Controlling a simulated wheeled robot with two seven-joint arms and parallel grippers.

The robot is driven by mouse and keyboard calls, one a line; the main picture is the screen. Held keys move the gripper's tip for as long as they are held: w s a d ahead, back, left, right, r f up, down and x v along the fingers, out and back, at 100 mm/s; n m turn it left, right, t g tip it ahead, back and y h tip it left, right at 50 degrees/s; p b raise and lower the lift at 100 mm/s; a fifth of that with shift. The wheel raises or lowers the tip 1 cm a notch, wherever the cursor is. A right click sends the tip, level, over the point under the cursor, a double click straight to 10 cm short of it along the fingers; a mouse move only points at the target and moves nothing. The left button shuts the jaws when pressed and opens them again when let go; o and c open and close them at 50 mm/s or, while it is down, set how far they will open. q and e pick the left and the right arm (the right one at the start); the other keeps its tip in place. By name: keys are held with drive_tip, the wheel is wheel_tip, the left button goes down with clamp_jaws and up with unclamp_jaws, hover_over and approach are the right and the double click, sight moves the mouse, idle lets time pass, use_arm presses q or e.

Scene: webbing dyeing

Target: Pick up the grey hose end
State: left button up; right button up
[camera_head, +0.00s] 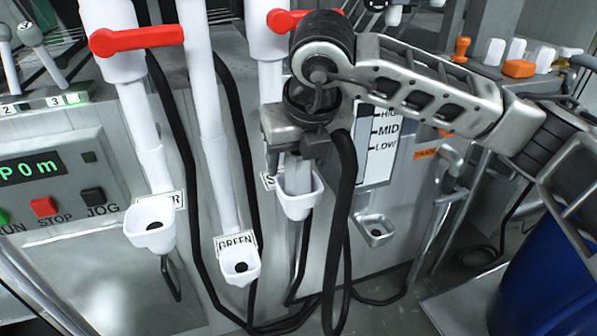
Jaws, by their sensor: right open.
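A black hose (340,210) hangs down close to the right of the gripper. My left gripper is not in view.
White pipes with red lever handles (137,40) stand at the left. Below them are a cup (152,225) and the "GREEN" cup (240,264). An empty grey holder (376,231) and a bent metal handle (446,190) are to the right. A blue barrel (555,265) fills the lower right.

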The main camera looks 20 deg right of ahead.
drive_tip(key=c, duration=1.3)
drive_tip(key=shift+r, duration=0.1)
